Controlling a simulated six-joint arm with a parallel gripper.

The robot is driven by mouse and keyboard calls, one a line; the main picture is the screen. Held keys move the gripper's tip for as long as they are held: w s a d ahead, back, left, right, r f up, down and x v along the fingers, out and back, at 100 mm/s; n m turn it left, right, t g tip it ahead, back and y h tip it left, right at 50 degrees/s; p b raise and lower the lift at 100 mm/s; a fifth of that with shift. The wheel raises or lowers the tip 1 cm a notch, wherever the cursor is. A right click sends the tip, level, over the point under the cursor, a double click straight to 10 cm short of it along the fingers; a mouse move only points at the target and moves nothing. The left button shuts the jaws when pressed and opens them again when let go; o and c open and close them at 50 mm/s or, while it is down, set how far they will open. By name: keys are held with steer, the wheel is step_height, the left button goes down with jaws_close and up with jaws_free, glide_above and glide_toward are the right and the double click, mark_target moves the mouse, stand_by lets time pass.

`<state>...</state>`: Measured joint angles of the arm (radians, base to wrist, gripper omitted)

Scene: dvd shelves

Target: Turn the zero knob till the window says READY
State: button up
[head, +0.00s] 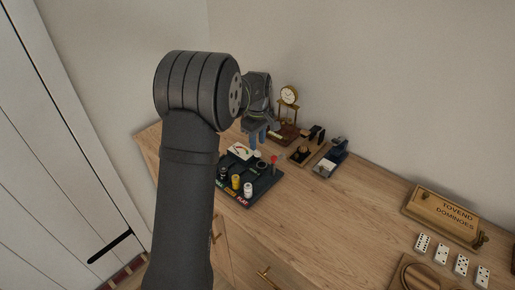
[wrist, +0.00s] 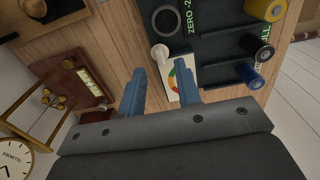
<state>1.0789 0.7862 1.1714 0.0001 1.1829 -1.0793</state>
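A dark tester panel (head: 262,183) lies on the wooden top in the head view; part of it shows in the wrist view (wrist: 213,48). Pale text reading "ZERO -2", cut off by the picture edge, shows on a dark strip (wrist: 188,20). A pale round knob (wrist: 160,53) sits near that text, beside a coloured dial (wrist: 182,80). I take it for the zero knob, but no label confirms this. My gripper (wrist: 161,74) has two blue fingers apart and nothing between them. The pale knob appears just beyond their tips; contact cannot be told. READY is not readable anywhere.
A dark ring (wrist: 166,20) and several coloured cylinders (wrist: 262,10) stand on the panel. A brass clock (head: 289,96) stands behind my gripper. Small devices (head: 330,158) stand to its right. A dominoes box (head: 443,212) is farther right, with clear wood between.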

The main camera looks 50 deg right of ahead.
mark_target(258, 151)
steer(key=shift+f, duration=1.9)
jaws_close()
steer(key=m, duration=0.5)
steer(key=shift+m, duration=0.3)
steer(key=m, duration=0.6)
